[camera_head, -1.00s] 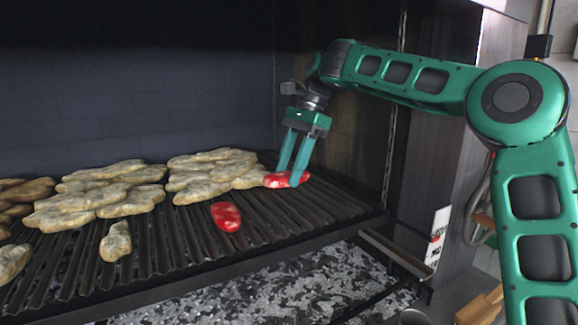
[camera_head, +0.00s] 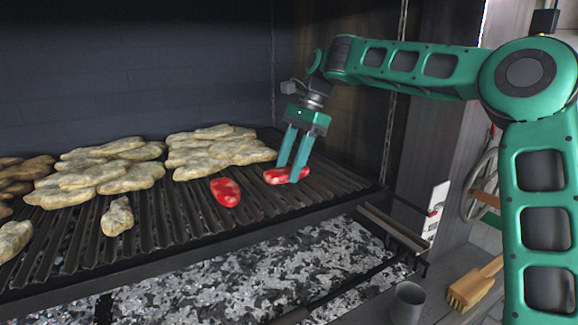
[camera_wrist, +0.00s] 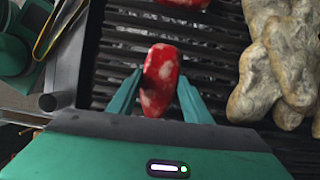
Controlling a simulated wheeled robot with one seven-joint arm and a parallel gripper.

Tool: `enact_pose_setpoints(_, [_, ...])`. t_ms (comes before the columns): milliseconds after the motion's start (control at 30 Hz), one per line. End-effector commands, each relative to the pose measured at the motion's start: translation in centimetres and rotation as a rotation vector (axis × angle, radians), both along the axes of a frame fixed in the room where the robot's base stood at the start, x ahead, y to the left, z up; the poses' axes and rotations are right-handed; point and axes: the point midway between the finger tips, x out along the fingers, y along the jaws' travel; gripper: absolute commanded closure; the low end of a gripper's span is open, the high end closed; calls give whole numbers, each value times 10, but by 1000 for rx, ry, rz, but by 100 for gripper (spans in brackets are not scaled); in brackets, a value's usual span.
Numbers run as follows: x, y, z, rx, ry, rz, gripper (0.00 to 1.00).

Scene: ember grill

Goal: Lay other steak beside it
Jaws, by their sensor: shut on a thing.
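One red, white-marbled steak (camera_head: 226,192) lies on the grill grate (camera_head: 330,185), left of my gripper in the head view. It also shows at the top edge of the wrist view (camera_wrist: 184,3). My gripper (camera_head: 292,178) is shut on the other red steak (camera_head: 275,177), with a finger on each side. In the wrist view this held steak (camera_wrist: 160,80) sits between the two fingertips (camera_wrist: 160,95). The held steak is at the grate, right of the first steak with a gap between them. I cannot tell whether it touches the bars.
Pale cooked pieces (camera_head: 215,150) are piled behind and left of the steaks, with another pile (camera_head: 100,175) further left. A bed of ash and coals (camera_head: 250,265) lies below the grate. Bare grate lies right of the held steak.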

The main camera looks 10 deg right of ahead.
Motion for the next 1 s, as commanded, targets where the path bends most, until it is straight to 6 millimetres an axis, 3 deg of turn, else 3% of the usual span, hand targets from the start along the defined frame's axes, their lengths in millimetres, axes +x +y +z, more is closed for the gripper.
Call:
enact_pose_setpoints(733, [0,0,-10,0,1,0,85])
enact_pose_setpoints(767, [0,0,-10,0,0,0,48])
enact_pose_setpoints(800, [0,0,-10,0,0,0,38])
enact_pose_setpoints(833, [0,0,-10,0,0,0,33])
enact_pose_setpoints(1000, [0,0,-9,0,0,1,33])
